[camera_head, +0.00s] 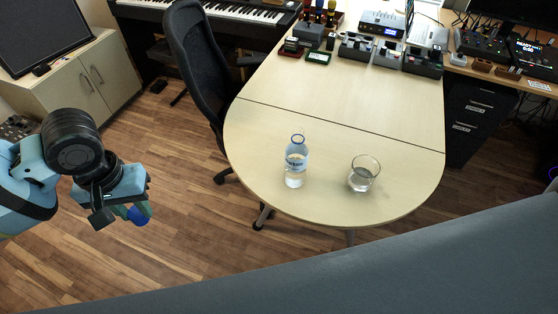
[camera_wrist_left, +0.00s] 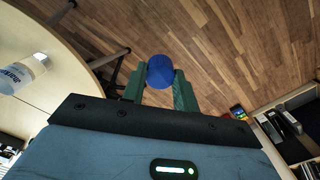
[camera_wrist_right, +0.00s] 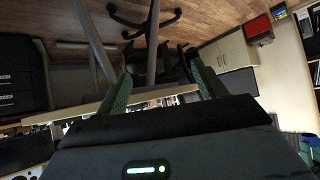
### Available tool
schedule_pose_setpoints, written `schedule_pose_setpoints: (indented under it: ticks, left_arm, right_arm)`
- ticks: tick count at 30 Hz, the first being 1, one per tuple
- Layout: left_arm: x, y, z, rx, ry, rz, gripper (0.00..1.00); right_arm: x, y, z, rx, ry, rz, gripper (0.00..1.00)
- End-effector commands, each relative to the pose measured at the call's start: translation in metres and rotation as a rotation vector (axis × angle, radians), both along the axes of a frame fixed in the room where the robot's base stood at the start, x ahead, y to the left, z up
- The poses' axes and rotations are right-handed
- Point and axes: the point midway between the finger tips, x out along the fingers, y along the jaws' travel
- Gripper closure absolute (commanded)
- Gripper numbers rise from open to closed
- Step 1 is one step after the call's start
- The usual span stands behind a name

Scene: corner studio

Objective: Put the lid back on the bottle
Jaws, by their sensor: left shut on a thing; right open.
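A clear plastic bottle (camera_head: 295,165) with a white label stands upright on the rounded end of the wooden table. Its top shows a blue ring at the neck. The bottle also shows at the left edge of the left wrist view (camera_wrist_left: 22,76). My left gripper (camera_head: 140,211) is left of the table, apart from the bottle. In the left wrist view it is shut on a round blue lid (camera_wrist_left: 160,71) between its green fingertips. My right gripper (camera_wrist_right: 160,88) is open and empty in the right wrist view. It does not show in the head view.
A clear drinking glass (camera_head: 363,173) stands right of the bottle on the table (camera_head: 330,206). A black office chair (camera_head: 200,65) stands at the table's left side. Several pedals and devices (camera_head: 385,50) sit at the table's far end. The table's middle is clear.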

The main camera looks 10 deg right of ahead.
Motion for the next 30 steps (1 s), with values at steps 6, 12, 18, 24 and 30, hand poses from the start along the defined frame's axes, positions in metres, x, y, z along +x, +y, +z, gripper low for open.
schedule_pose_setpoints:
  ticks: [6,12,18,24,30]
  left_arm:
    - [0.028,-0.031,-0.075,-0.021,0.062,-0.111,0.91]
    - [0.046,-0.054,-0.134,-0.019,0.084,-0.222,0.91]
    - [0.056,-0.066,-0.167,-0.011,0.087,-0.295,0.91]
    - [0.058,-0.069,-0.174,-0.008,0.086,-0.315,0.91]
    - [0.058,-0.068,-0.173,-0.008,0.085,-0.313,0.91]
  right_arm:
    - [0.097,0.011,0.045,0.041,-0.251,0.000,0.19]
    - [0.170,0.017,0.101,0.072,-0.478,-0.004,0.19]
    - [0.206,0.019,0.141,0.088,-0.617,-0.008,0.19]
    - [0.214,0.020,0.152,0.091,-0.651,-0.008,0.19]
    - [0.214,0.020,0.152,0.091,-0.649,-0.009,0.19]
